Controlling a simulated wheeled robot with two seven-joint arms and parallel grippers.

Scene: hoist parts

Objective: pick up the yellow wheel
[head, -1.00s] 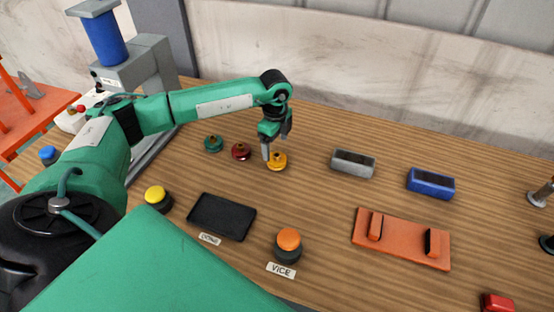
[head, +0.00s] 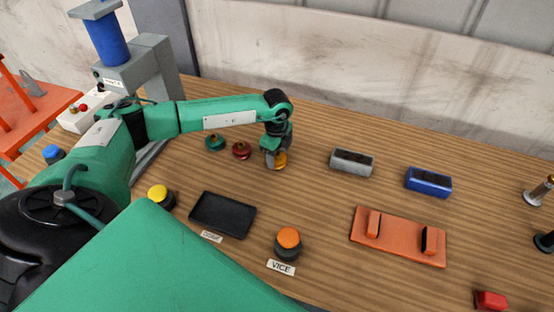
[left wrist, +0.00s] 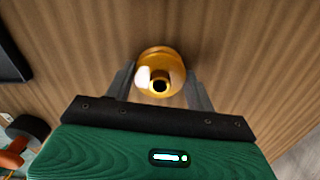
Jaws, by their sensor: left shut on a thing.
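The yellow wheel (head: 281,162) sits on the wooden bench, at the right end of a row with a red wheel (head: 241,150) and a green wheel (head: 215,142). My left gripper (head: 273,160) is down at the yellow wheel and partly hides it in the head view. In the left wrist view the yellow wheel (left wrist: 160,75) lies between the two fingers, which are shut on its sides. It still appears to be at bench level. My right gripper is not in view.
A grey block (head: 352,163) and a blue block (head: 428,182) stand to the right. An orange vice plate (head: 398,238), a black tray (head: 222,214), an orange button (head: 288,243) and a yellow button (head: 160,197) are nearer. A blue-topped press (head: 105,40) stands back left.

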